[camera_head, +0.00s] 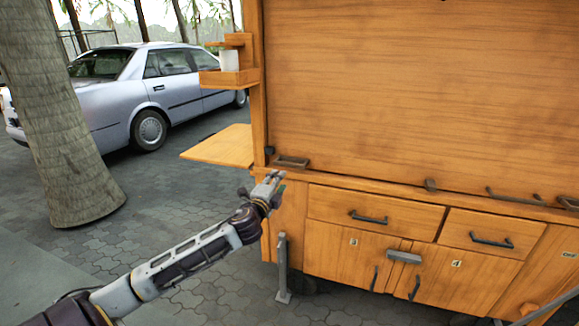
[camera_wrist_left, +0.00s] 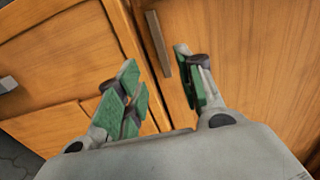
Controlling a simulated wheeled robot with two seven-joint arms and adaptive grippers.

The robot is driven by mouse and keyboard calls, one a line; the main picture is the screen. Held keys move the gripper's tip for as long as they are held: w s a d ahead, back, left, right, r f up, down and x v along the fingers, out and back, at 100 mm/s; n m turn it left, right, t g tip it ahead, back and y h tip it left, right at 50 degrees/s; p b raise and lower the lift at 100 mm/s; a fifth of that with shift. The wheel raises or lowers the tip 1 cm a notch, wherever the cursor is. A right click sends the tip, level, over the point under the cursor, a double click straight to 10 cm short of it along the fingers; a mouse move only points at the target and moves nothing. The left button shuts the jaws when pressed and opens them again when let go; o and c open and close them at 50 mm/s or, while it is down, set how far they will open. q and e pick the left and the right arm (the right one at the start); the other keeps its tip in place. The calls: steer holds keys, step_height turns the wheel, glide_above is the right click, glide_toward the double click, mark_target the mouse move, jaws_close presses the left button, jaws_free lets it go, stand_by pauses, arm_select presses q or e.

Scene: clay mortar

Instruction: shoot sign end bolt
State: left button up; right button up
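A wide wooden panel (camera_head: 420,95) closes the upper front of the wooden cart. A small dark metal fitting (camera_head: 291,161) sits at its lower left corner, on the ledge; I cannot tell if it is the bolt. My left gripper (camera_head: 268,186) is at the cart's left front corner, just below that fitting. In the left wrist view its green-padded fingers (camera_wrist_left: 157,82) stand apart with nothing between the pads. A flat grey-brown metal bar (camera_wrist_left: 158,43) on the wood lies beyond the fingertips. My right gripper is not in view.
Drawers with dark handles (camera_head: 368,217) and cupboard doors (camera_head: 350,255) fill the lower front. A wooden side shelf (camera_head: 222,147) sticks out on the left. A palm trunk (camera_head: 62,115) and a parked silver car (camera_head: 150,90) stand to the left, with open paving between.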

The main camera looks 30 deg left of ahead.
mark_target(289, 166)
arm_select(q)
steer(key=shift+b+x, duration=0.55)
steer(key=shift+x, duration=4.15)
steer(key=shift+w+a, duration=0.2)
steer(key=shift+w, duration=0.3)
steer(key=shift+b+x, duration=0.35)
steer(key=shift+x, duration=0.45)
steer(key=shift+w+a, duration=0.15)
steer(key=shift+w, duration=0.4)
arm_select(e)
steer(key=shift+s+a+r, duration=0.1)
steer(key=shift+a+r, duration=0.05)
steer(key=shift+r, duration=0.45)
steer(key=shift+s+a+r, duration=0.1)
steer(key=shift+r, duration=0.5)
arm_select(q)
jaws_close()
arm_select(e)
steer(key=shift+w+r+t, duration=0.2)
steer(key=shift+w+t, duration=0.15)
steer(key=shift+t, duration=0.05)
